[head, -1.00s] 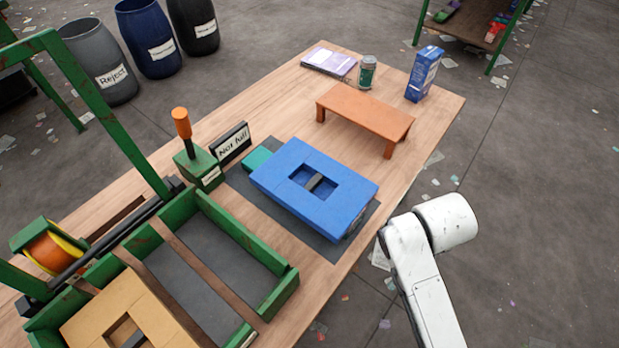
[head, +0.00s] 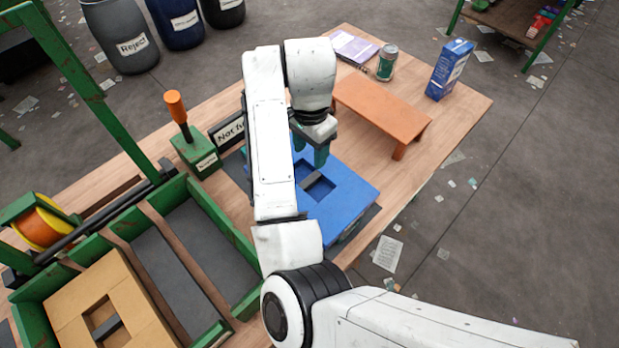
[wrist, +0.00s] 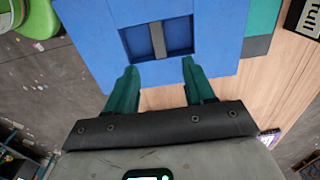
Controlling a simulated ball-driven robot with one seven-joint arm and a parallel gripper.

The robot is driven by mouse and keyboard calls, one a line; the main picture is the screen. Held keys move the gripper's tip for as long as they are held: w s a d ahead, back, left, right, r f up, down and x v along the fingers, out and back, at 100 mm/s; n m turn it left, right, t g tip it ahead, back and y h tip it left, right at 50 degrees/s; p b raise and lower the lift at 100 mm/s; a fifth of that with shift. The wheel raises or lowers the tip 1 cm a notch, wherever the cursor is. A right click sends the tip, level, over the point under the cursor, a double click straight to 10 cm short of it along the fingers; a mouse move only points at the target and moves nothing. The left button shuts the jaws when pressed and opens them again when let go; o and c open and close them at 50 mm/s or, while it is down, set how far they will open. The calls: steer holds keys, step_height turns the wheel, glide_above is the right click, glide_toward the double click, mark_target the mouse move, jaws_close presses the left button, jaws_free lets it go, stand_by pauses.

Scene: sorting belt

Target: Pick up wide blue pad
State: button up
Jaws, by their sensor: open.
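The wide blue pad (head: 345,190) lies on a dark mat on the wooden table, with a square recess crossed by a grey bar (head: 318,186). My arm hides its left part in the head view. My gripper (head: 311,160) is over the pad's far side, open and empty. In the wrist view the blue pad (wrist: 88,30) fills the top, and its grey bar (wrist: 158,40) stands in the recess. The two green fingers (wrist: 158,75) are spread apart, pointing toward the recess edge, and the bar is not between them.
An orange bench (head: 385,108), a can (head: 387,62) and a blue carton (head: 450,70) stand beyond the pad. A green-framed tray (head: 245,262) with a tan pad (head: 75,290) is at left. A lever box (head: 195,152) and a sign (head: 228,130) stand near the pad.

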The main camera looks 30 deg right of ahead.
glide_above(309, 180)
steer(key=f, duration=0.5)
steer(key=shift+w+d, duration=0.15)
steer(key=shift+d, duration=0.1)
steer(key=shift+s+a+f+p, duration=0.15)
steer(key=shift+f+p, duration=0.1)
steer(key=shift+f, duration=1.15)
steer(key=shift+s+a+f+p, duration=0.15)
steer(key=shift+f+p, duration=0.1)
steer(key=shift+f, duration=1.1)
steer(key=shift+w, duration=0.1)
steer(key=shift+c, duration=0.2)
jaws_close()
